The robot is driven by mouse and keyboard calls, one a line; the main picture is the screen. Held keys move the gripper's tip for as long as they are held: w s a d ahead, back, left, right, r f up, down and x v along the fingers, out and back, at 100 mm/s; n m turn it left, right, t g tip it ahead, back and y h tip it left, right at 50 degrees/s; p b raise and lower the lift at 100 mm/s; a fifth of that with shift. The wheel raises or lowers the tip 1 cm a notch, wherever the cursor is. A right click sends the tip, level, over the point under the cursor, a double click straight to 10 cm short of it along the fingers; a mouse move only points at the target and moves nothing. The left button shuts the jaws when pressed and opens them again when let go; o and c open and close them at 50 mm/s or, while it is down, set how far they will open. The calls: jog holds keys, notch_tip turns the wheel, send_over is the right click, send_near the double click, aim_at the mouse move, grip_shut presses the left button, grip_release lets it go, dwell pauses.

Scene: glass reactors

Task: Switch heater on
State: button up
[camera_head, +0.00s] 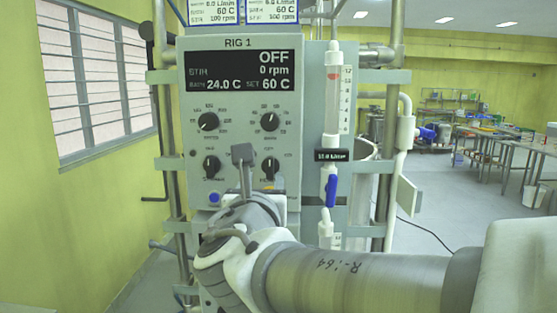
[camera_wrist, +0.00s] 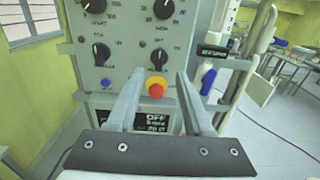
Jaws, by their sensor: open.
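The grey control panel labelled RIG 1 (camera_head: 241,42) stands upright in front of me. Its display (camera_head: 240,70) reads OFF, 0 rpm, 24.0 C and SET 60 C. Two upper dials (camera_head: 208,121) (camera_head: 269,121) and two lower black knobs (camera_head: 211,166) (camera_head: 270,167) are on it. The lower knobs also show in the wrist view (camera_wrist: 101,54) (camera_wrist: 158,58). Their labels are too small to read, so I cannot tell which is the heater's. My gripper (camera_wrist: 160,80) is open and empty, fingers pointing at the panel below the lower knobs. I see no contact.
A red and yellow stop button (camera_wrist: 156,87) shows between my fingers, with a blue button (camera_wrist: 105,83) to its left. A flow tube with a blue valve (camera_head: 331,189) stands right of the panel. Metal posts (camera_head: 392,120) frame the rig. Open floor lies at the right.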

aim_at(270, 160)
jog(key=w, duration=1.3)
jog(key=shift+w+d+p, duration=0.25)
jog(key=shift+w+p, duration=0.1)
jog(key=shift+f, duration=0.1)
grip_shut()
